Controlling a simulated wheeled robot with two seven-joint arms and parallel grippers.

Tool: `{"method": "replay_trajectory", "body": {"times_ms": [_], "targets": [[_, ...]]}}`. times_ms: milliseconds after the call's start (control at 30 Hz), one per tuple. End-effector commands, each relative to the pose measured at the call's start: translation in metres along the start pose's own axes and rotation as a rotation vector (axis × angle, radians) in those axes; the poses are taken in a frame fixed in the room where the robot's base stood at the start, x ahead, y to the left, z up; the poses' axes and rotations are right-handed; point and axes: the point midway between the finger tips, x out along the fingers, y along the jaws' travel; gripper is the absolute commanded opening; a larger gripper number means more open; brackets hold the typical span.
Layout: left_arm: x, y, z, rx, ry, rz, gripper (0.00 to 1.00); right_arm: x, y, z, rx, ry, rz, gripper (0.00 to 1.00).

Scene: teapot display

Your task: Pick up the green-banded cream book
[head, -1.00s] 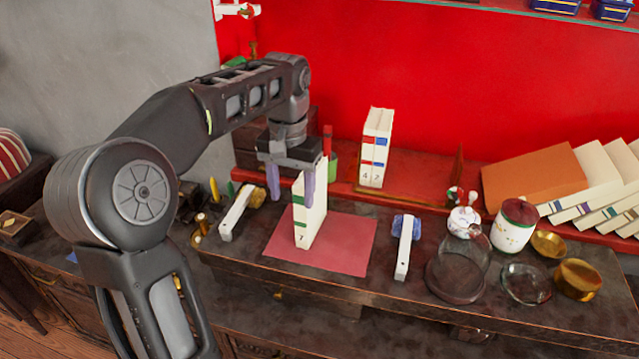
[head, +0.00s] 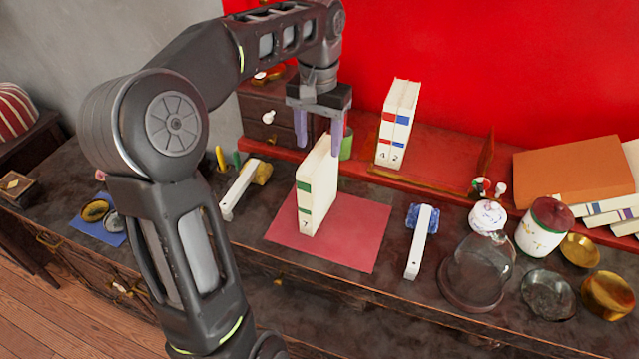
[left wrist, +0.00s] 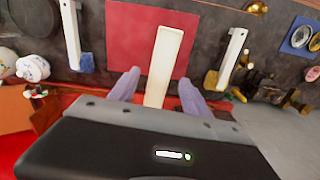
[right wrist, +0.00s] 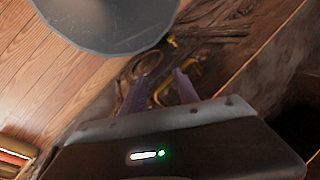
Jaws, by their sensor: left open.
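The green-banded cream book (head: 318,190) stands upright on a red mat (head: 355,235), spine towards the front, with a 7 low on it. My left gripper (head: 319,132) is open and empty, above and behind the book's top in the head view. In the left wrist view the book (left wrist: 163,60) lies between the two spread fingers (left wrist: 158,88), and I see no contact. My right gripper (right wrist: 160,85) shows only in the right wrist view, fingers apart with nothing between them, over the floor side.
White bars (head: 240,190) and (head: 417,245) lie on either side of the mat. Two cream books (head: 397,125) stand on the red shelf behind. A glass dome (head: 478,265), a lidded jar (head: 544,228) and brass bowls (head: 607,295) crowd the right.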

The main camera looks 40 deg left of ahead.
Motion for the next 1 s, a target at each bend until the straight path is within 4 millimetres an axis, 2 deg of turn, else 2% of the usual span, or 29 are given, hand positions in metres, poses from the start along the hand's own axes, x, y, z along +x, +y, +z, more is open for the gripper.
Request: {"method": "replay_trajectory", "body": {"times_ms": [200,633,900,1000], "targets": [[0.024,0.000,0.001,0.000,-0.003,0.000,0.56,0.007,0.002,-0.001,-0.002,0.002,-0.002,0.36],[0.030,0.000,0.001,0.000,-0.002,0.000,0.56,0.004,0.001,-0.001,-0.002,0.002,-0.002,0.36],[0.067,0.000,0.002,-0.001,-0.004,0.000,0.56,-0.004,-0.002,0.000,0.001,-0.001,0.001,0.36],[0.075,0.001,0.002,0.000,-0.002,0.001,0.56,-0.005,-0.002,0.001,0.001,-0.001,0.002,0.36]]}}
